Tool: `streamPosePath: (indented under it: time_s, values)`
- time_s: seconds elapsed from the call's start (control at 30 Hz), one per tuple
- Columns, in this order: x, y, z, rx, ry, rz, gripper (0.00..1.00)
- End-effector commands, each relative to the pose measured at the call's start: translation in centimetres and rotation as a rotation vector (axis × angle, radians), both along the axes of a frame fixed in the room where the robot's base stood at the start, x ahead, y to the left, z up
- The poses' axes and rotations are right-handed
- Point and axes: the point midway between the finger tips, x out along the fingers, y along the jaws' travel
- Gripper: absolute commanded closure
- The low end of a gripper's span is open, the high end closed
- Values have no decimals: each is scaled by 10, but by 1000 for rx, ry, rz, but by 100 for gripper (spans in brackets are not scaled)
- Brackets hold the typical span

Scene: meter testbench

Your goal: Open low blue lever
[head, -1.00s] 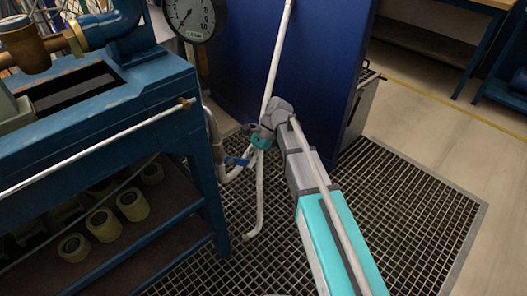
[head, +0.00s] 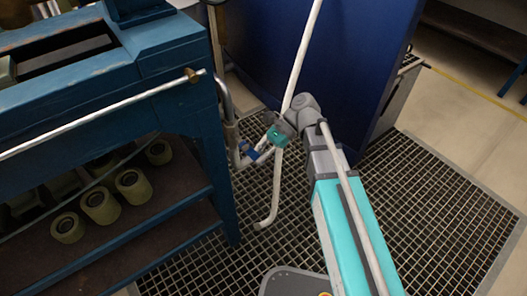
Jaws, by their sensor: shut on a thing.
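The low blue lever (head: 251,154) is a small blue piece on the pale pipe, low between the blue bench and the blue cabinet. My arm reaches down from the lower right, and my gripper (head: 266,145) is at the lever, shut on it. The fingers are small and partly hidden by the wrist with its teal band, so the exact grip and the lever's angle are hard to tell.
A long white pipe (head: 303,57) rises beside my wrist. The blue bench (head: 188,92) stands at left, with several yellowish rings (head: 100,206) on its shelf. A dark blue cabinet (head: 345,65) stands behind. The floor grating (head: 440,210) is clear at right.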

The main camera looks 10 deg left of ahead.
Motion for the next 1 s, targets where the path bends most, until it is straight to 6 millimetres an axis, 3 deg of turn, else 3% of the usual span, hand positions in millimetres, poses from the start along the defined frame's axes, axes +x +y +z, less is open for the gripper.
streamPosePath:
  time_s: [0.17, 0.2, 0.4, 0.67, 0.93, 1.0]
  values:
    - [5, -1, 2, 13, 0, -14, 100]
    - [6, -1, 2, 13, 0, -16, 82]
    - [8, -4, 2, 10, -1, -21, 49]
    - [8, -5, 1, 8, -1, -22, 50]
    - [8, -6, 8, 8, -4, -21, 100]
    - [8, -6, 13, 8, -6, -21, 100]
